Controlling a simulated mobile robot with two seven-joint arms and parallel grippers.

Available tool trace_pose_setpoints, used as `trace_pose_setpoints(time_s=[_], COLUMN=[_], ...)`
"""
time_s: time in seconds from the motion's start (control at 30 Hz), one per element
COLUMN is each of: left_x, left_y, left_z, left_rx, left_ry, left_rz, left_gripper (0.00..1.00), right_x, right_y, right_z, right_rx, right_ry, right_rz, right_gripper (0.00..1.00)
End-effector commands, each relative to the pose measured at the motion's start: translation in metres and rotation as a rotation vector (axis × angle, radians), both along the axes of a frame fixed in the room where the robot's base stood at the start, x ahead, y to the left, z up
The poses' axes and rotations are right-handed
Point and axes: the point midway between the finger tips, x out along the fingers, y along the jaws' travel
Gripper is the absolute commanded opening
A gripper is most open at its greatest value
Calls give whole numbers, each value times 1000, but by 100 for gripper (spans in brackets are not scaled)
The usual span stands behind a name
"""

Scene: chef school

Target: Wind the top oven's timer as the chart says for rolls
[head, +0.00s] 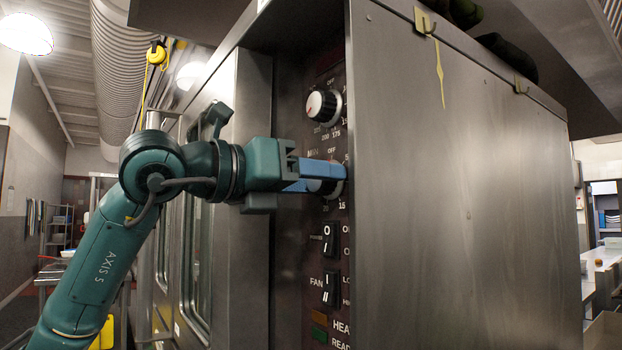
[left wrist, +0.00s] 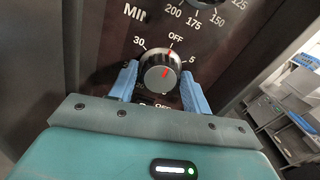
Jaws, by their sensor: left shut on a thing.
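The timer knob is a round dark dial with a silvery face and a red pointer line. In the left wrist view the knob (left wrist: 163,76) sits between the two blue fingers of my left gripper (left wrist: 160,82). Its red line points up near the OFF mark; 30 is to its left and 5 to its right. In the head view my left gripper (head: 322,178) reaches in from the left, shut on this knob and hiding most of it. The timer is on the dark control panel (head: 313,262) of the oven. The chart and my right gripper are not in view.
The temperature knob (head: 322,105) is just above the timer. The power switch (head: 329,238) and fan switch (head: 330,288) are below it. The oven's wide steel side (head: 460,190) stands right of the panel, and a glass door (head: 198,265) is left.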

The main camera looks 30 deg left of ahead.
Motion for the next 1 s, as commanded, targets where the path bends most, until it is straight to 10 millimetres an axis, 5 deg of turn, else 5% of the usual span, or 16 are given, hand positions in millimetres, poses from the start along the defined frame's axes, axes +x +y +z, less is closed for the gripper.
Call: trace_pose_setpoints(time_s=[0.47,1.0], left_x=[0,0], left_y=[0,1], left_z=[0,1], left_rx=[117,566], left_ry=[-46,-232], left_rz=[1,1], left_gripper=[25,25], right_x=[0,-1], right_y=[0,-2], right_z=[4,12], right_rx=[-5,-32], right_ry=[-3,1], right_rz=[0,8], right_gripper=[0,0])
